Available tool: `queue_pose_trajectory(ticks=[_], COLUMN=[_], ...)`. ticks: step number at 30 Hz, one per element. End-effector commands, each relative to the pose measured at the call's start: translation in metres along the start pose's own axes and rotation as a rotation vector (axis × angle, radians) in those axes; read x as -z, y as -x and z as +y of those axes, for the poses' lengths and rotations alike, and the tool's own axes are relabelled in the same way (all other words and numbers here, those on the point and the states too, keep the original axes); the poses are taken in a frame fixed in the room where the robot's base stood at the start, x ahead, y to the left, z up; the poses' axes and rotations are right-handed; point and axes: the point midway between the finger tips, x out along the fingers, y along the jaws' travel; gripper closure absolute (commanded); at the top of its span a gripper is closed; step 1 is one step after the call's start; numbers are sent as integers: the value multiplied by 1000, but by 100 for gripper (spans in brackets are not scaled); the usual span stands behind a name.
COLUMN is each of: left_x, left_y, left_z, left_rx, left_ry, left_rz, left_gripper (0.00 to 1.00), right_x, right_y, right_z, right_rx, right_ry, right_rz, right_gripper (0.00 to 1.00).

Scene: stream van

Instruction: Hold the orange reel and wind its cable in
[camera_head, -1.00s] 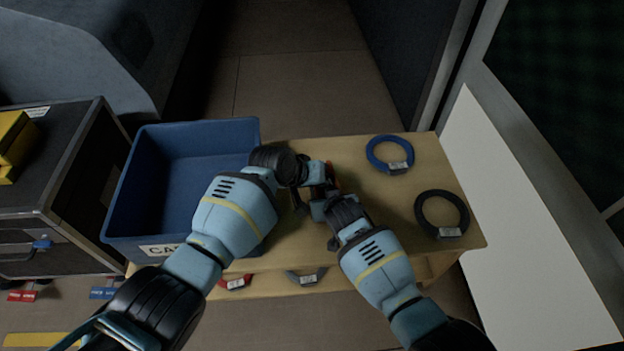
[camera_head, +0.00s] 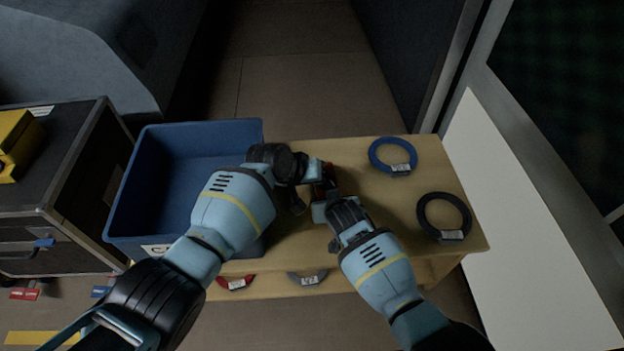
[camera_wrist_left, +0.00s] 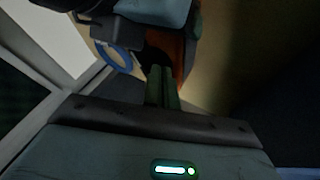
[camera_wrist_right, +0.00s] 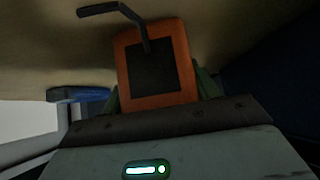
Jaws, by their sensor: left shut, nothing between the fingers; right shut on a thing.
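The orange reel (camera_wrist_right: 127,50) has a dark square face with a bent black crank handle (camera_wrist_right: 128,20), seen in the right wrist view. My right gripper (camera_head: 326,200) is shut on the reel, its fingers at the reel's two sides. In the head view the grippers mostly hide the reel. My left gripper (camera_head: 318,172) is shut and empty beside the reel. In the left wrist view its closed fingers (camera_wrist_left: 161,75) are close to the reel's orange edge (camera_wrist_left: 188,45). I cannot tell whether they touch the crank. The reel's cable cannot be made out.
A blue crate (camera_head: 128,195) stands at the table's left. A blue cable coil (camera_head: 374,151) and a black coil (camera_head: 421,212) lie on the wooden table (camera_head: 375,205) at right. Red (camera_head: 236,283) and grey (camera_head: 307,277) coils show below the front edge. A dark case (camera_head: 75,190) stands far left.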

Motion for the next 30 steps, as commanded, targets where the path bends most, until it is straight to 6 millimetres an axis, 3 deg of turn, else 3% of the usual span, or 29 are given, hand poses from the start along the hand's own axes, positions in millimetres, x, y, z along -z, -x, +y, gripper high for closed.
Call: queue_pose_trajectory(ticks=[13, 30], left_x=[-17, -26], left_y=[24, 89], left_z=[-30, -14], left_rx=[2, 1], left_ry=[1, -1], left_rz=[0, 1], left_gripper=[100, 100], right_x=[0, 0], right_y=[0, 0], right_z=[2, 2], right_rx=[-3, -3], right_ry=[-1, -1], right_rz=[-1, -2], right_gripper=[67, 67])
